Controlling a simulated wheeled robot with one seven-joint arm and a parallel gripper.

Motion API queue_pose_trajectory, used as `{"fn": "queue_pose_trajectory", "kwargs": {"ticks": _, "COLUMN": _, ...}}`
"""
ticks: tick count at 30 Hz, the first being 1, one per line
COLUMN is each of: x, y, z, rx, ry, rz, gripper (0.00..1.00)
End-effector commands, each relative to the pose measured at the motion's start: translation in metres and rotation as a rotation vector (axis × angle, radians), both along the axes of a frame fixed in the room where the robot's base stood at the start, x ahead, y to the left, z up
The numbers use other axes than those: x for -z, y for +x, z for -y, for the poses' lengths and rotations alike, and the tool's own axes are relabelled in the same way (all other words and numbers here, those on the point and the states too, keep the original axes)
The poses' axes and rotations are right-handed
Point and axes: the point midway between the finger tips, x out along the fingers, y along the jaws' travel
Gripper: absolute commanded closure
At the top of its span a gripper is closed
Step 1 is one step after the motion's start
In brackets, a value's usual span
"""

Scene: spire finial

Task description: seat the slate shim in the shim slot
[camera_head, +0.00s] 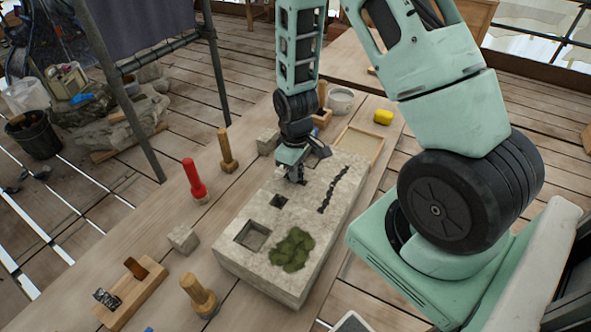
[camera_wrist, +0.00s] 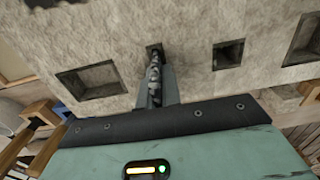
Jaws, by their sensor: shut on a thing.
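A pale stone block (camera_head: 240,262) lies on the bench, with several square openings in its top. My gripper (camera_head: 294,177) is over the far part of the block, pointing down. In the wrist view my gripper (camera_wrist: 156,86) is shut on a narrow, mottled dark grey piece, which I take for the slate shim (camera_wrist: 154,82). The shim's far end is at a small dark slot (camera_wrist: 153,50) in the stone, apparently the shim slot. I cannot tell how deep the end sits. In the head view the gripper hides the shim and this slot.
Other openings are a large square recess (camera_head: 252,235) and a smaller hole (camera_head: 279,201).

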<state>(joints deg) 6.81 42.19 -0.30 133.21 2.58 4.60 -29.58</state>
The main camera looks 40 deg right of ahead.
Motion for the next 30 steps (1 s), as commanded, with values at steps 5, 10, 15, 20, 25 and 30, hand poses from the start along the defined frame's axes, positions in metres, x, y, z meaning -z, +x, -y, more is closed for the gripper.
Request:
{"fn": "queue_pose_trajectory", "kwargs": {"ticks": 5, "x": 0.003, "y": 0.000, "z": 0.000, "rx": 0.000, "ry": 0.000, "rz": 0.000, "gripper": 0.80}}
{"fn": "queue_pose_trajectory", "kwargs": {"ticks": 10, "x": 0.003, "y": 0.000, "z": 0.000, "rx": 0.000, "ry": 0.000, "rz": 0.000, "gripper": 0.69}}
{"fn": "queue_pose_trajectory", "kwargs": {"ticks": 15, "x": 0.002, "y": 0.000, "z": 0.000, "rx": 0.000, "ry": 0.000, "rz": 0.000, "gripper": 0.69}}
{"fn": "queue_pose_trajectory", "kwargs": {"ticks": 20, "x": -0.008, "y": 0.001, "z": 0.000, "rx": 0.000, "ry": 0.000, "rz": 0.003, "gripper": 0.69}}
{"fn": "queue_pose_trajectory", "kwargs": {"ticks": 25, "x": -0.034, "y": 0.001, "z": 0.000, "rx": 0.000, "ry": -0.001, "rz": 0.006, "gripper": 0.69}}
{"fn": "queue_pose_trajectory", "kwargs": {"ticks": 30, "x": -0.066, "y": 0.001, "z": 0.000, "rx": 0.000, "ry": -0.001, "rz": 0.007, "gripper": 0.69}}
